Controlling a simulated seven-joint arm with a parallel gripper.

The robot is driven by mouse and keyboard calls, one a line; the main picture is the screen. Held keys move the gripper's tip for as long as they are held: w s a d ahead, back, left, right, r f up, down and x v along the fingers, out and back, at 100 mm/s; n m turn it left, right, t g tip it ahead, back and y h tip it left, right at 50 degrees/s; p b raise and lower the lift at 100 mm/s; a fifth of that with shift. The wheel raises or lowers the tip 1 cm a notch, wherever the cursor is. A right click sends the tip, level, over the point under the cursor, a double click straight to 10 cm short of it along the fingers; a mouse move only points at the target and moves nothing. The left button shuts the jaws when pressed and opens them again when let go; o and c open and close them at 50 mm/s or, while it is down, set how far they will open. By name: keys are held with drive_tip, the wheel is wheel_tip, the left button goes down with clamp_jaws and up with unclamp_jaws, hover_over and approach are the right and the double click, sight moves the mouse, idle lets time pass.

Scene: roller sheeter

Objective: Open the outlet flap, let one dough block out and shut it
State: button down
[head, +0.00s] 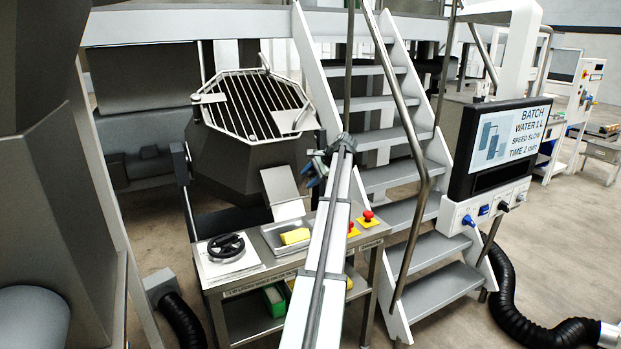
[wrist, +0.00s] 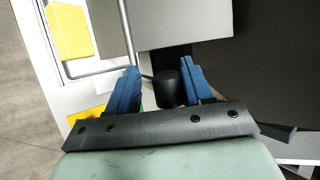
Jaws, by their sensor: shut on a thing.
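The hopper (head: 245,165) with a barred top stands behind the table. At its lower front is a pale sloping plate (head: 282,186), which looks like the outlet flap or chute; I cannot tell how far it is open. A yellow dough block (head: 295,236) lies in a shallow metal tray (head: 273,244) below it; the block also shows at the upper left of the wrist view (wrist: 68,32). My gripper (head: 316,168) is at the right of the plate. Its blue fingers (wrist: 158,90) are shut on a black knob (wrist: 168,88). What the knob joins to is hidden.
The table (head: 240,285) carries a black handwheel (head: 226,246) at left and two red stop buttons (head: 368,216) on yellow bases at right. Stairs (head: 400,170) and a screen (head: 500,145) reading "BATCH" stand to the right. A black hose (head: 520,300) lies on the floor.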

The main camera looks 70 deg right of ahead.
drive_tip(key=c, duration=0.9)
unclamp_jaws()
drive_tip(key=shift+w+d+f, duration=0.15)
drive_tip(key=shift+w+d, duration=0.1)
drive_tip(key=shift+w, duration=0.25)
drive_tip(key=shift+o, duration=0.3)
drive_tip(key=shift+w+d+f, duration=0.1)
drive_tip(key=v, duration=1.4)
drive_tip(key=shift+s+a, duration=0.2)
drive_tip(key=shift+s, duration=0.05)
drive_tip(key=shift+f, duration=0.15)
